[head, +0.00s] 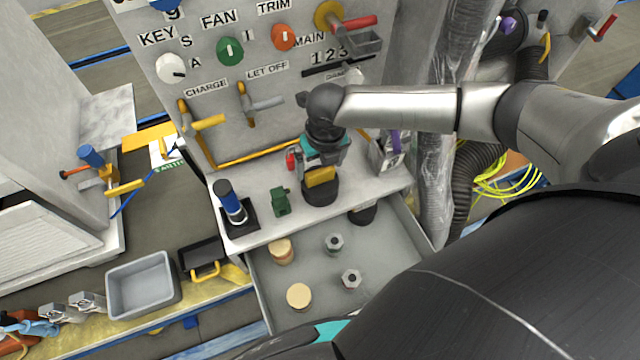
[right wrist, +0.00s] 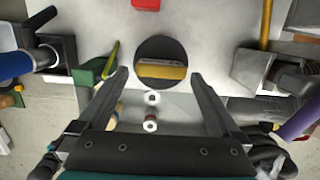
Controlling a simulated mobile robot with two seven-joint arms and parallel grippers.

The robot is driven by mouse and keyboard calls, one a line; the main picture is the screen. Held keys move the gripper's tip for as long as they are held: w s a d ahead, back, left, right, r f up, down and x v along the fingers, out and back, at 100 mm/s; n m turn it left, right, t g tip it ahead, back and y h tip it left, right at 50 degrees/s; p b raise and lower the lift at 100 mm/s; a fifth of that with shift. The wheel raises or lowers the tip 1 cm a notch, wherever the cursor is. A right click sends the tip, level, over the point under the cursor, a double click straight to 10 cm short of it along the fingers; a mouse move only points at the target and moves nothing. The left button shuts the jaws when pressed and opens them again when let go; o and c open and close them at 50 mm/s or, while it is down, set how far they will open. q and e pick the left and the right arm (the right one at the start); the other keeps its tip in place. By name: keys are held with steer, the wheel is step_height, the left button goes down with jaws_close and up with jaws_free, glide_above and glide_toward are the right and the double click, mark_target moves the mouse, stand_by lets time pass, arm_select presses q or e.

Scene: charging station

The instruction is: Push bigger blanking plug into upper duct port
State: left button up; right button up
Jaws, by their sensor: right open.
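A round black piece with a yellow bar across it, which looks like a blanking plug (head: 320,190), stands on the grey shelf. It also shows in the right wrist view (right wrist: 160,55). My right gripper (right wrist: 159,76) is open above it, its fingers pointing at the plug's two sides; I cannot tell whether they touch it. In the head view the teal part of this gripper (head: 322,150) hides the far side of the plug. Dark corrugated ducts (head: 530,65) are at the upper right; I cannot make out which opening is the upper port. My left gripper is not in view.
A blue-handled tool (head: 230,200) and a green block (head: 281,202) stand left of the plug. A panel with knobs and levers (head: 230,90) rises behind.

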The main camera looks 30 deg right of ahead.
mark_target(320, 171)
steer(key=f, duration=0.3)
steer(key=f+b, duration=0.1)
steer(key=shift+w+d+f, duration=0.1)
steer(key=shift+w+f, duration=0.1)
steer(key=shift+w, duration=0.05)
jaws_close()
stand_by(0.6)
